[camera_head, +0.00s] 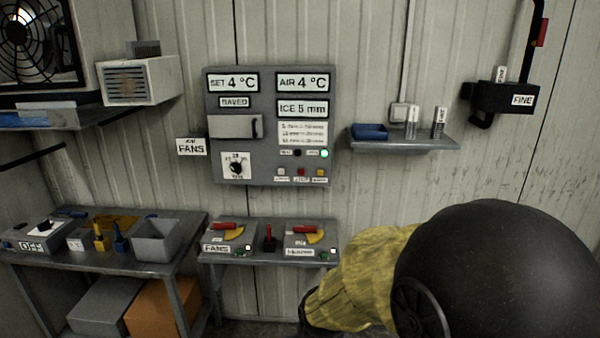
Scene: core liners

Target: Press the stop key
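A grey control panel (217,130) hangs on the corrugated wall. Along its lower right is a row of small keys: a pale one (281,171), a red one (301,172) and a yellow one (320,172). Each has a small label beneath; the red key's label seems to read STOP, but it is too small to be sure. A green lamp (324,154) glows above the row. My arm, with a black rounded part and a yellow sleeve, fills the lower right, below and apart from the panel. No gripper fingers show.
Below the panel stands a bench (270,258) with two red-handled switch boxes. A shelf (425,146) with a blue tray is at right, a black box labelled FINE (507,98) beyond. A cluttered table (180,262) is at left. The wall in front of the keys is unobstructed.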

